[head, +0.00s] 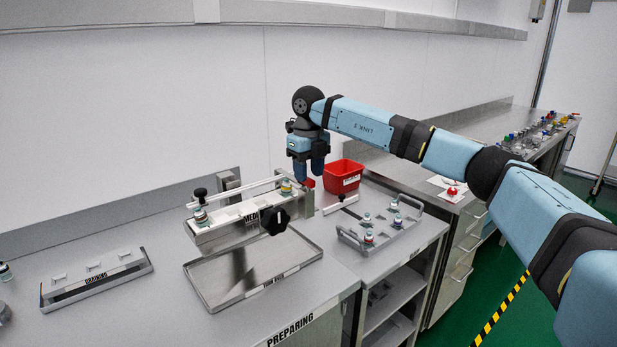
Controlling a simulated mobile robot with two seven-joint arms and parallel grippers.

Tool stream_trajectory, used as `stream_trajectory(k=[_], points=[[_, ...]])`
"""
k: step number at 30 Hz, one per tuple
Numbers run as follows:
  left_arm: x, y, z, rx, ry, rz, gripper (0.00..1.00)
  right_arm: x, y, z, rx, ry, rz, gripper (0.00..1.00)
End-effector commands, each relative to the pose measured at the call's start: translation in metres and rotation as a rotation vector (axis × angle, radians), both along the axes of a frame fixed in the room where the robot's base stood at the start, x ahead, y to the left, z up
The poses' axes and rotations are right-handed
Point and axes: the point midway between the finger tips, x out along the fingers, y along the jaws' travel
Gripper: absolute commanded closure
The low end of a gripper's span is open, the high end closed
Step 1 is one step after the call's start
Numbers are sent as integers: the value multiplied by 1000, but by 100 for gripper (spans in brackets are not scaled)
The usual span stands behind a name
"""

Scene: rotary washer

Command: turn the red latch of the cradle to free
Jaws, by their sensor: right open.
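The cradle (228,236) is a long pale metal holder on the bench, with a black knob (275,220) on its front and a rail along its top. Bottles stand in it near both ends. The red latch (310,183) shows as a small red piece at its right end, partly hidden by my fingers. My right gripper (308,177) points down over that end, open, with its fingertips close to the latch. I cannot tell whether they touch it or how far the latch is turned. My left gripper is out of view.
A metal tray (215,290) lies in front of the cradle. A red bin (352,177) stands just right of my gripper. A carrier with several bottles (405,240) sits farther right. A draining rack (95,283) lies at left, with clear bench between.

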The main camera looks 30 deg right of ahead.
Motion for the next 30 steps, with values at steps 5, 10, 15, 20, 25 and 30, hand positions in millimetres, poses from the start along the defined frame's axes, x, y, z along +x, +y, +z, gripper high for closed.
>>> stream_trajectory(k=[5, 10, 15, 20, 25, 30], points=[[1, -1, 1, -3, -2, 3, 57, 0, 0, -15, 0, 0, 0, 57], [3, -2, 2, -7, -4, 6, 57, 0, 0, -18, 0, 0, 0, 57], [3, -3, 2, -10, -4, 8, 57, 0, 0, -18, 0, 0, 0, 62], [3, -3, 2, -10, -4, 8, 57, 0, 0, -17, 0, -1, 0, 99], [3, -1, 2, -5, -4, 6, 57, 0, 0, -17, 1, -1, 2, 100], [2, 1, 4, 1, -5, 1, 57, 0, 0, -16, 1, -1, 26, 100]])
